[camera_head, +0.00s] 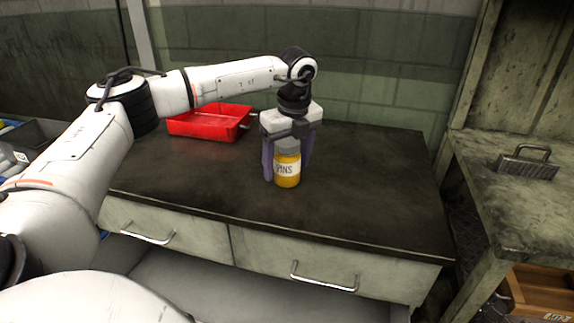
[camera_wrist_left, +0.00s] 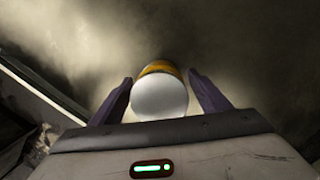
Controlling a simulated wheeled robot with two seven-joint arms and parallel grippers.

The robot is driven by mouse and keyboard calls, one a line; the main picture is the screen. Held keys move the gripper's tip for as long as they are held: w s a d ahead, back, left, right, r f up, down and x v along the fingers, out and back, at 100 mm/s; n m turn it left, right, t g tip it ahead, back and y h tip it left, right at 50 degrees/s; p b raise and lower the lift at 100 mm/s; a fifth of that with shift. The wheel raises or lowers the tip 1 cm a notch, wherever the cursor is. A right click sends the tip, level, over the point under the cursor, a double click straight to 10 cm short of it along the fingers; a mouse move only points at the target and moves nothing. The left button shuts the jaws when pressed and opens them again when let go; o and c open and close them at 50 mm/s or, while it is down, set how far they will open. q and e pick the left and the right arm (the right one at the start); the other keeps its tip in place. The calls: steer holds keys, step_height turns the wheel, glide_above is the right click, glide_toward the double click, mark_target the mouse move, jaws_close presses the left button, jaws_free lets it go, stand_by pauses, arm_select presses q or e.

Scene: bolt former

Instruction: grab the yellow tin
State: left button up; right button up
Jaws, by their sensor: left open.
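The yellow tin (camera_head: 287,174) stands upright on the dark worktop, with a grey lid and a white label reading "PINS". My left gripper (camera_head: 287,170) is above and around it, pointing down, with one purple finger on each side of the tin. In the left wrist view the tin's pale round lid (camera_wrist_left: 160,97) and yellow side lie between the two open fingers (camera_wrist_left: 160,98). Small gaps show between the fingers and the tin. My right gripper is in neither view.
A red tray (camera_head: 211,124) sits at the back left of the worktop (camera_head: 370,180), partly behind my left arm. The worktop right of the tin is clear. Drawers with metal handles (camera_head: 325,280) are below the front edge. A metal-handled object (camera_head: 527,163) lies on a bench at right.

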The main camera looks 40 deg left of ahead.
arm_select(q)
steer(key=shift+f, duration=0.45)
steer(key=c, duration=1.3)
